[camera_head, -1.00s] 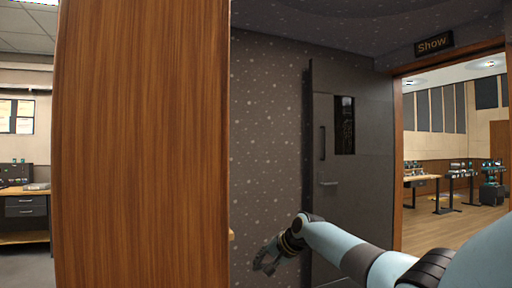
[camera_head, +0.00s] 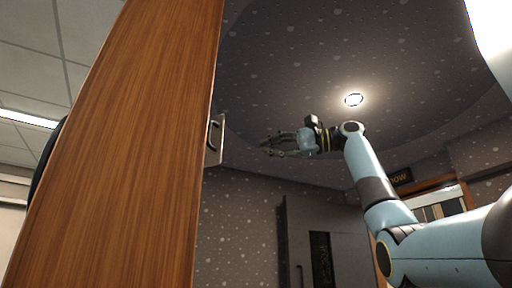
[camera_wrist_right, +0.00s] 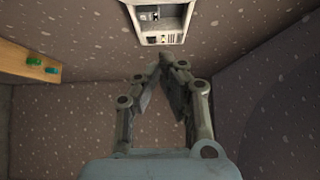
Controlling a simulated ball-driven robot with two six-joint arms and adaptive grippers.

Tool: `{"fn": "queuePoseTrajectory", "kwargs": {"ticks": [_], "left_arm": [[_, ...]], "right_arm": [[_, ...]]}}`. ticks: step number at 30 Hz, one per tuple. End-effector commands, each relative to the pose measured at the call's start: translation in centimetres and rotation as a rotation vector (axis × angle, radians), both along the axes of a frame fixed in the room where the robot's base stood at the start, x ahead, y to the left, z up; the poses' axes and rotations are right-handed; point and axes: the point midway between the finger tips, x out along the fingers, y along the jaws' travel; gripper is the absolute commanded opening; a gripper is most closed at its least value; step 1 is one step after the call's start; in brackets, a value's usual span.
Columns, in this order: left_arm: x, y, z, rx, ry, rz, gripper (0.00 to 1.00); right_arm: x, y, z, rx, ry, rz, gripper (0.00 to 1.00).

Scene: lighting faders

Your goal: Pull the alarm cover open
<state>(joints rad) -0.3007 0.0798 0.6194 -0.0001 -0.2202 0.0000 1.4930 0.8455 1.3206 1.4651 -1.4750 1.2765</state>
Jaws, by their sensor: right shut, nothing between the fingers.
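A white box-like fixture (camera_wrist_right: 185,14) with a dark recess and a slotted lower part is at the top edge of the right wrist view, on the speckled wall. It may be the alarm; I cannot make out its cover for certain. My right gripper (camera_wrist_right: 163,58) is shut and empty, its fingertips just below the fixture in that picture, apart from it as far as I can tell. In the head view the right gripper (camera_head: 268,147) is raised before the speckled ceiling, pointing left toward the wooden panel. My left gripper is not in view.
A grey door (camera_head: 345,235) stands below. A wooden ledge with green knobs (camera_wrist_right: 34,60) is at the left in the wrist view.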

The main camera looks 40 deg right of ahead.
Motion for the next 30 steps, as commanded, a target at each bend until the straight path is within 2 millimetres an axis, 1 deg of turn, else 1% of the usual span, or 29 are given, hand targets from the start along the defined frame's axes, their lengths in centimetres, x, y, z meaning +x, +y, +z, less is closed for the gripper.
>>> {"fn": "queuePoseTrajectory", "kwargs": {"ticks": [1, 12, 18, 21, 30], "left_arm": [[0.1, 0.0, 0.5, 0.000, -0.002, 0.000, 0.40], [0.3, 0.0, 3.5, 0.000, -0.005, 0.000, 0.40], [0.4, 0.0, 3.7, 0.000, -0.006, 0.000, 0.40], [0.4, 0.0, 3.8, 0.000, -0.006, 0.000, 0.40], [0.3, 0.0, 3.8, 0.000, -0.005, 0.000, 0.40]], "right_arm": [[0.7, 0.6, 0.2, 0.001, 0.001, 0.004, 0.00], [7.2, 5.0, 0.3, 0.001, 0.001, 0.003, 0.00], [6.1, 7.6, 0.1, -0.003, -0.002, -0.001, 0.00], [5.9, 8.2, 0.0, -0.002, -0.002, -0.001, 0.00], [5.7, 8.5, 0.0, 0.000, -0.001, -0.001, 0.00]]}}
